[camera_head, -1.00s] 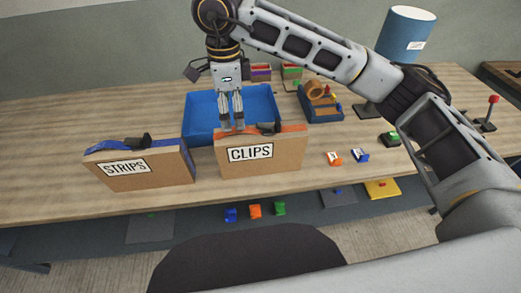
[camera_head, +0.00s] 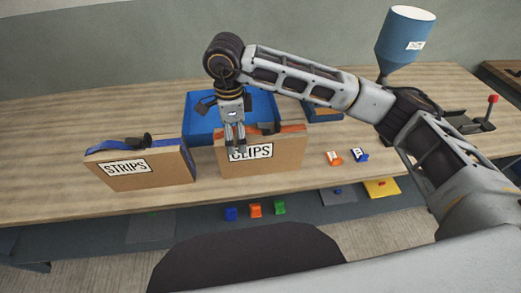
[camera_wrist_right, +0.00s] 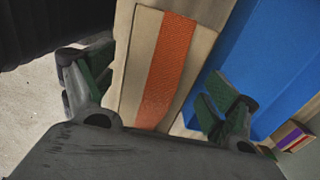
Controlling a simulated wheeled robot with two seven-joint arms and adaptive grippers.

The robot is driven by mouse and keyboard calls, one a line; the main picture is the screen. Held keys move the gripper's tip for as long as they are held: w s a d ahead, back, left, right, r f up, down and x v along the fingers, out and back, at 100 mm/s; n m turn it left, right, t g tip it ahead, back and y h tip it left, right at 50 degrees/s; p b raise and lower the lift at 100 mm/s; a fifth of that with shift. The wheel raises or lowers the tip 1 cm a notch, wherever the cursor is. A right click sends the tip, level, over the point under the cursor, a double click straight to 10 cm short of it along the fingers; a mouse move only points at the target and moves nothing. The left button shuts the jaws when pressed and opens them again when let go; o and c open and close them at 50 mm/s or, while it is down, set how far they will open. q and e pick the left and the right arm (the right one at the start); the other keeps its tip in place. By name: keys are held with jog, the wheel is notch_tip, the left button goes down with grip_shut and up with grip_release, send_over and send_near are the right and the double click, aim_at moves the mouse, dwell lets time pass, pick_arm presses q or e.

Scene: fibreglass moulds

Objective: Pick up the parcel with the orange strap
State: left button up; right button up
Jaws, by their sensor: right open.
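The parcel with the orange strap (camera_head: 283,158) is a brown cardboard box labelled CLIPS, upright near the table's front edge. Its orange strap (camera_wrist_right: 168,70) runs along the top between my open fingers in the right wrist view. My right gripper (camera_head: 235,150) is open at the parcel's left part and covers some of its label. In the wrist view, one finger (camera_wrist_right: 85,80) is on each side of the box top. I cannot tell whether either finger touches the cardboard. My left gripper is not in view.
A similar parcel with a blue strap (camera_head: 140,178), labelled STRIPS, stands to the left. A blue tray (camera_head: 200,118) lies behind the parcels. A blue hopper (camera_head: 404,42) stands at the back right.

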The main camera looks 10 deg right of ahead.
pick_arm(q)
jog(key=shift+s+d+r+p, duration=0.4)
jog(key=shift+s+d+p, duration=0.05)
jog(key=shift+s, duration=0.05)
pick_arm(e)
jog(key=f, duration=0.5)
jog(key=shift+d+f, duration=0.1)
jog(key=shift+d, duration=0.2)
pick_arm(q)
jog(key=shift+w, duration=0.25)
pick_arm(e)
jog(key=shift+c, duration=0.5)
